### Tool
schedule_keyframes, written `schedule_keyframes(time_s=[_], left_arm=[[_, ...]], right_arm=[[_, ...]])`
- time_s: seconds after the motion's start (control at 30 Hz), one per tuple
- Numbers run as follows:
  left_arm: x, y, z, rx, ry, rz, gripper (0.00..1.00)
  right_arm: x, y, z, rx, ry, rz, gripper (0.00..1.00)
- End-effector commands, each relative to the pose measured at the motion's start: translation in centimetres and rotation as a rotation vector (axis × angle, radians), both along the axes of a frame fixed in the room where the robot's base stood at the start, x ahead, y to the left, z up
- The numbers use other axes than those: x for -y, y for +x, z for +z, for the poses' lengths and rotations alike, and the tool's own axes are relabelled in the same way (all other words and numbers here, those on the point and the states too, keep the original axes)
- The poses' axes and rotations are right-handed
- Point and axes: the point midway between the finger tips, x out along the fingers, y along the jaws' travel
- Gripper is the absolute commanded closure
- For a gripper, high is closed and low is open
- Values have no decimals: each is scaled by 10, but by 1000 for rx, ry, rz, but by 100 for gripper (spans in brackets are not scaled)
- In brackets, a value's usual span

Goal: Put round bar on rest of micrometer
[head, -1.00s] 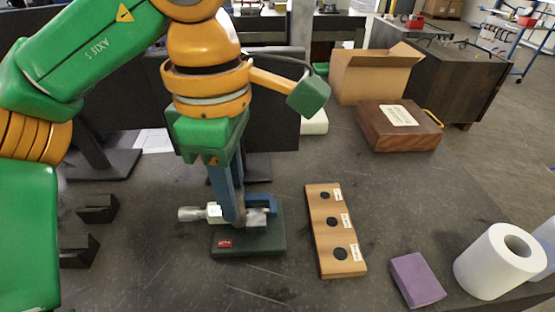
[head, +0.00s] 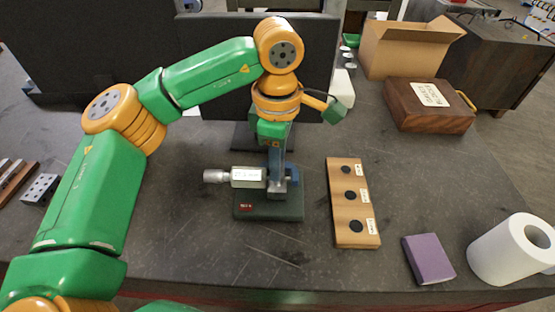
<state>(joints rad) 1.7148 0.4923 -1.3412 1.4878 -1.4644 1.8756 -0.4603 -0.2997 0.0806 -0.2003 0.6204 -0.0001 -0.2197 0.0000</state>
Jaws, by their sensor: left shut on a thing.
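The micrometer (head: 247,178) lies across a dark green stand (head: 268,211) in the middle of the table. Its silver thimble points left, a white label is on its body, and its blue frame shows at right. My left gripper (head: 277,188) points straight down over the measuring gap, near the blue frame. It is shut on a small silver piece, which I take for the round bar; the fingers and frame mostly hide it. I cannot tell whether the bar touches the micrometer. My right gripper is not in view.
A wooden block (head: 347,217) with three dark round spots and labels lies right of the stand. Farther right are a purple block (head: 428,259) and a paper roll (head: 509,250). A brown wooden case (head: 428,106) and a cardboard box (head: 408,48) stand behind. Table front is clear.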

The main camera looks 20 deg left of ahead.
Motion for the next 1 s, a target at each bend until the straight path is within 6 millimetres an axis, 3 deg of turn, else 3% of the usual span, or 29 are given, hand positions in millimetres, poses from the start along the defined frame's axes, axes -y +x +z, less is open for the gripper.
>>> schedule_keyframes(time_s=[0.03,0.07,0.17,0.43,0.57,0.77,0.83,1.0], left_arm=[[0,0,-3,0,0,0,100],[0,0,-2,0,0,0,68],[0,0,-2,0,0,0,44],[0,0,-1,0,0,0,44],[0,1,10,3,-1,1,44],[1,1,62,4,-1,1,44],[0,0,84,4,0,1,44],[0,0,115,1,1,1,44]], right_arm=[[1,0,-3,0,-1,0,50],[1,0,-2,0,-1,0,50],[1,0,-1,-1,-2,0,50],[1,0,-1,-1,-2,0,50],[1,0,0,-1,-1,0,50],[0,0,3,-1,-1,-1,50],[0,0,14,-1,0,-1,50],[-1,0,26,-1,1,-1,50]])
